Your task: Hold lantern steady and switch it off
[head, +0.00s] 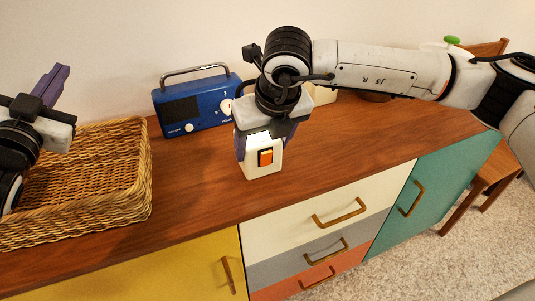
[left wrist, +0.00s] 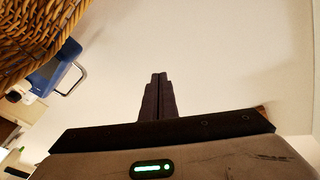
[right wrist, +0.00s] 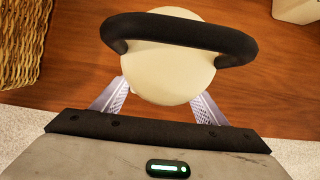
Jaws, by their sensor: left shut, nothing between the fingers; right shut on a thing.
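The lantern (head: 263,170) is a cream block with an orange-and-black switch (head: 265,157) on its front. It stands upright on the wooden top of the hutch. My right gripper (head: 262,135) comes down from above and is shut on the lantern, which hides its upper part in the head view. In the right wrist view the lantern's round cream top (right wrist: 170,60) and thick black handle (right wrist: 180,30) sit between the two fingers. My left gripper (head: 58,78) is shut and empty, raised above the basket. Its closed fingers (left wrist: 157,95) show in the left wrist view against the wall.
A wicker basket (head: 140,190) fills the left of the top. A blue radio (head: 180,112) with a grey handle stands behind, left of the lantern. A cream item (head: 325,95) stands behind it, partly hidden. The wood between basket and lantern (head: 190,180) is clear.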

